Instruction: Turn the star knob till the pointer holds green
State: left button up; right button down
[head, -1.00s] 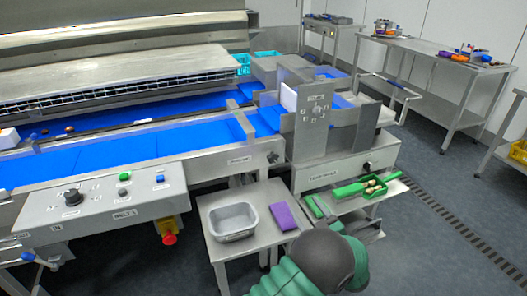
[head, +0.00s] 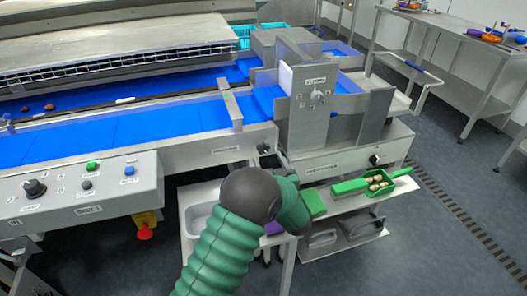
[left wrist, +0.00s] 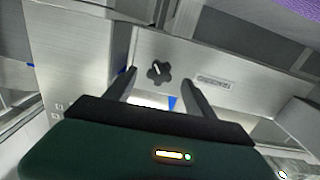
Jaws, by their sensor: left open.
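The black star knob (left wrist: 159,72) with a white mark sits on a steel panel in the left wrist view, beside a small label plate (left wrist: 216,83). In the head view a dark knob (head: 264,148) shows on the conveyor's end, partly behind my arm. My left gripper (left wrist: 160,79) is open, its two fingers either side of the knob in the picture; I cannot tell whether they touch it. In the head view my arm hides most of this gripper. A round dial (head: 317,96) stands on the upright steel plate; its pointer and any green are too small to read. My right gripper is not in view.
A control panel (head: 80,192) with buttons and a red stop knob (head: 145,231) stands at left. Below my arm is a small table (head: 190,245) with a grey tray (head: 200,216). A green scoop (head: 350,186) lies on the shelf at right.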

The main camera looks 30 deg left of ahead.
aim_at(264, 150)
pick_arm(q)
jog(key=x, duration=0.5)
jog(key=shift+s+r, duration=0.1)
jog(key=shift+r, duration=0.05)
jog(key=shift+w+a, duration=0.3)
jog(key=shift+w, duration=0.1)
jog(key=c, duration=1.3)
jog(key=m+p, duration=0.4)
jog(key=p, duration=0.1)
jog(key=shift+r+m, duration=0.25)
jog(key=shift+m, duration=0.15)
jog(key=shift+c, duration=0.3)
jog(key=shift+f+m, duration=0.1)
jog(key=shift+m, duration=0.2)
jog(key=shift+f, duration=0.15)
